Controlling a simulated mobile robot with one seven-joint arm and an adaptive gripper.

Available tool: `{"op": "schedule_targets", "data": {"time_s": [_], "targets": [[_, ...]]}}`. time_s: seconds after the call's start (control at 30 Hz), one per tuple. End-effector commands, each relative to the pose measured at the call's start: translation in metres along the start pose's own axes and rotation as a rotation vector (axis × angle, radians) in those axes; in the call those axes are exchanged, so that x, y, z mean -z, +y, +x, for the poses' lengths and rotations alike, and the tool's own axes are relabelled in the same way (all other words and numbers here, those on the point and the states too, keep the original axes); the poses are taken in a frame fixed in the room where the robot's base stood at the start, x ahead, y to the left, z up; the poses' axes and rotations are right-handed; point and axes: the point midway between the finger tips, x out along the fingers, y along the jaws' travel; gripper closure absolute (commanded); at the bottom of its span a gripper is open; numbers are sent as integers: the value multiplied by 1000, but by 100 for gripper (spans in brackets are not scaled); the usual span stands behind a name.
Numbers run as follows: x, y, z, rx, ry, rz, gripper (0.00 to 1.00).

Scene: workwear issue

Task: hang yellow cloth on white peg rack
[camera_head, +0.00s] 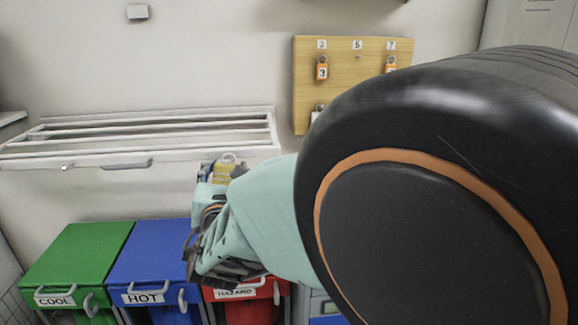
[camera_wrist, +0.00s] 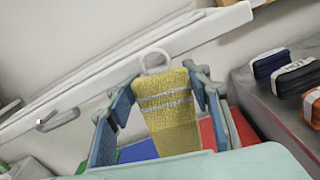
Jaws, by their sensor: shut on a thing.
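The yellow cloth (camera_wrist: 172,112) has pale stripes and a white loop (camera_wrist: 154,61) standing up at its top. In the wrist view my gripper (camera_wrist: 162,88) has its blue-grey fingers on either side of the cloth, shut on it. In the head view the cloth (camera_head: 226,173) shows small above my gripper (camera_head: 215,190), partly hidden by it. The white rack (camera_head: 205,153) is fixed to the wall, with long bars and a front rail. The loop is near the rail's right end in the head view; I cannot tell whether they touch. The rail also crosses the wrist view (camera_wrist: 205,30).
Green (camera_head: 75,255), blue (camera_head: 155,250) and red (camera_head: 250,305) bins stand below. A wooden key board (camera_head: 340,80) hangs to the right of the rack. My arm hides much of the right side. Several bags (camera_wrist: 295,75) lie at right in the wrist view.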

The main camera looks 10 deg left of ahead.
Motion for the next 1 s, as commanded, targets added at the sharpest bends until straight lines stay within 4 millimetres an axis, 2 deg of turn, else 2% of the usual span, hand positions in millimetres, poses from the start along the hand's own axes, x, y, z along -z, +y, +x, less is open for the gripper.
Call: {"op": "schedule_targets", "data": {"time_s": [0.03,0.47,0.5,0.6,0.7,1.0], "targets": [[2,-12,4,25,5,-1,91],[5,-14,3,27,9,-3,91],[5,-14,3,27,9,-3,52],[5,-13,3,26,10,-3,41],[4,-12,3,23,8,-2,33],[2,-7,2,14,4,-1,33]]}}
